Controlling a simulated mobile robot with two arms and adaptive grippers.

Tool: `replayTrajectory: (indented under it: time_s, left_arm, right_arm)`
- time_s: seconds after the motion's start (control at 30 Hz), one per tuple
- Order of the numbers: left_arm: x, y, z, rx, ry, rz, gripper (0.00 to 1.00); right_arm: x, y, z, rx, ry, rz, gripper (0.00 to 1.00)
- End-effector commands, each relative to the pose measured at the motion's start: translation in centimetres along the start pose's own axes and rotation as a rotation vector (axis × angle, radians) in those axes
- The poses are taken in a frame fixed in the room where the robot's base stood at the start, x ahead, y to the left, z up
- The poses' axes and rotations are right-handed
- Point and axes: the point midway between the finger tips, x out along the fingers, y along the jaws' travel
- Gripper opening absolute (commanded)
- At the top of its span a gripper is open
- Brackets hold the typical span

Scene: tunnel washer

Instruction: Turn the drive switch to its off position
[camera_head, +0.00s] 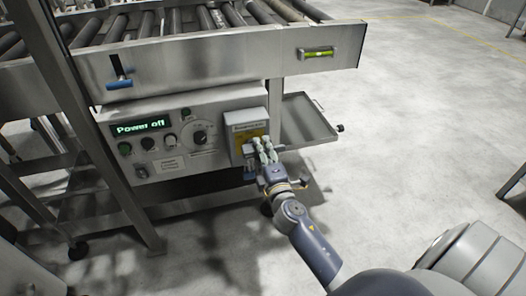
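The finger gap is too small to read. The panel display (141,127) reads "Power off" in green. My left gripper is out of view.
A roller conveyor (180,22) with a steel side rail runs above the panel. A blue-handled lever (119,84) hangs from the rail. A small steel tray (308,122) juts out right of the box.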

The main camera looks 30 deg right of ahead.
Motion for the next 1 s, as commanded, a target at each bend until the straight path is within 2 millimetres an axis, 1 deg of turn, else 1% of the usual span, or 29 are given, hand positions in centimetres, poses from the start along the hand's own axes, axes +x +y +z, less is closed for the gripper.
replayTrajectory:
  time_s: [0.17,0.27,0.6,0.7,0.83,1.0]
  left_arm:
    - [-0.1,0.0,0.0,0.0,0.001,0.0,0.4]
    - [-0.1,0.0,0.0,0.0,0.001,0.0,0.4]
    - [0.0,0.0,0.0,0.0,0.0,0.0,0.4]
    - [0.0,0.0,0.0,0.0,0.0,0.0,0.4]
    - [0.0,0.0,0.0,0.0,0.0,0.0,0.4]
    - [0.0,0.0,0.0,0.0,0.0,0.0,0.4]
  right_arm:
    - [-0.7,-0.1,-0.1,0.002,0.0,-0.002,0.4]
    - [-1.9,-0.2,-0.1,0.002,0.001,-0.003,0.4]
    - [-8.5,-0.2,0.0,0.003,-0.001,-0.004,0.4]
    - [-10.0,-0.1,0.0,0.005,-0.002,-0.003,0.4]
    - [-11.2,-0.1,0.0,0.003,-0.002,-0.002,0.4]
    - [-11.9,0.0,0.0,0.0,-0.001,-0.001,0.4]
